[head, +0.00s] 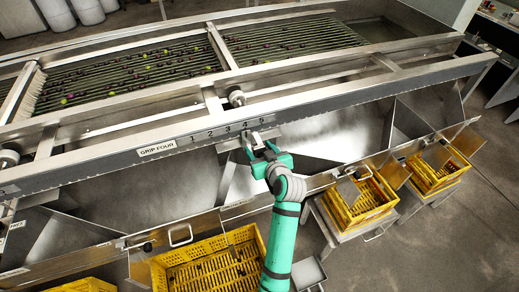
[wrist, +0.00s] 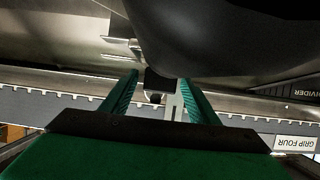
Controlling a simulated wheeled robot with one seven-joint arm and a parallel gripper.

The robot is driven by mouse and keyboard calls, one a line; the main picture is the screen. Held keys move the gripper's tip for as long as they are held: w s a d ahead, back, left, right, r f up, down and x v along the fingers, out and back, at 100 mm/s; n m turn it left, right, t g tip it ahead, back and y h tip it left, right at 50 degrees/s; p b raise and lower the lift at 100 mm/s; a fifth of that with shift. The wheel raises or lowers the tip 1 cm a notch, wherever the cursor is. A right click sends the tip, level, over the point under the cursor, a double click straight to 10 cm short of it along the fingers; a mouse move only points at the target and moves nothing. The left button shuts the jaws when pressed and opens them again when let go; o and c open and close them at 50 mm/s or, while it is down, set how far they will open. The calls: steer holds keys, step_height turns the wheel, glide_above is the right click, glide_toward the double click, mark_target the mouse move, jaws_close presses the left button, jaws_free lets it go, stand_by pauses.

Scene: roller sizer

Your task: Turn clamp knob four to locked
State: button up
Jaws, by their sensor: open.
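My gripper (head: 262,150) is open at the front rail of the sizer, by the right end of the number scale. In the wrist view its two green fingers (wrist: 158,95) stand apart. A small dark and grey metal part (wrist: 155,84) shows between them, with a pale upright strip beside it. It may be the clamp knob, but its shape and setting are not clear. In the head view my gripper covers most of this spot.
The long front rail (head: 90,172) carries a 1 to 5 scale. Sloping metal chutes (head: 335,130) lie below it. Yellow crates (head: 200,250) stand under the chutes, left and right of my arm. Rollers with small fruit (head: 130,75) lie behind the rail.

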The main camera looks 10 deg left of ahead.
steer(key=c, duration=1.1)
steer(key=shift+o, duration=0.3)
steer(key=shift+m+h, duration=0.3)
steer(key=m+t+h, duration=0.1)
steer(key=m+h, duration=0.1)
steer(key=shift+t+h, duration=0.3)
steer(key=m+h, duration=0.5)
steer(key=shift+a+t, duration=0.1)
steer(key=shift+t, duration=0.2)
steer(key=m+g+h, duration=0.1)
steer(key=m+h, duration=0.3)
steer(key=h, duration=0.1)
steer(key=shift+m+g+h, duration=1.1)
steer(key=shift+m+h, duration=0.4)
steer(key=shift+m, duration=0.1)
steer(key=shift+d+f, duration=0.1)
steer(key=shift+d, duration=0.1)
